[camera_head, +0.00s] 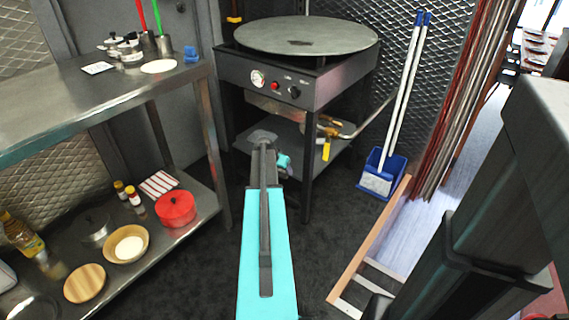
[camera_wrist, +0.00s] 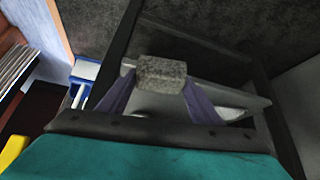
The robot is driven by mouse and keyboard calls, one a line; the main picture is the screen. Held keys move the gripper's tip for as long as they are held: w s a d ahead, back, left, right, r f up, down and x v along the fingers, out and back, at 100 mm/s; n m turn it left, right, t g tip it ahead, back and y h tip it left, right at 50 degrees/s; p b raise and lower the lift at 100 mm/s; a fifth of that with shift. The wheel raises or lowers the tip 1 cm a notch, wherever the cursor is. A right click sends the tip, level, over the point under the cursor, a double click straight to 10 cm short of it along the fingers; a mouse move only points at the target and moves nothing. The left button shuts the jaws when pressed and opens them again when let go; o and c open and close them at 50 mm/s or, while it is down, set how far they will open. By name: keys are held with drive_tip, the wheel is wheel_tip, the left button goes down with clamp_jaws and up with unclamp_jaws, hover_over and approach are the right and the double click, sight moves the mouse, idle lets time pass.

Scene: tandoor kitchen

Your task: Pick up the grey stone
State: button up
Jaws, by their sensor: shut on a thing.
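The grey stone (camera_wrist: 162,75) is a small speckled block in the wrist view. My gripper (camera_wrist: 158,88) is shut on it, with one purple-grey finger at each side. The stone is held at the fingertips, and its lower part is hidden from this view. In the head view my teal arm reaches forward to the front of the griddle stand. I cannot make out the stone or the fingers there.
A round griddle (camera_head: 307,36) tops the stand, above a lower shelf (camera_head: 290,145) with tools. A steel shelf unit (camera_head: 110,85) with pots and bowls stands left. A blue dustpan (camera_head: 380,175) with long handles stands right. Dark floor lies between.

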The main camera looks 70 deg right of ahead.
sight(279, 174)
drive_tip(key=shift+w+a, duration=0.1)
drive_tip(key=shift+a, duration=1.4)
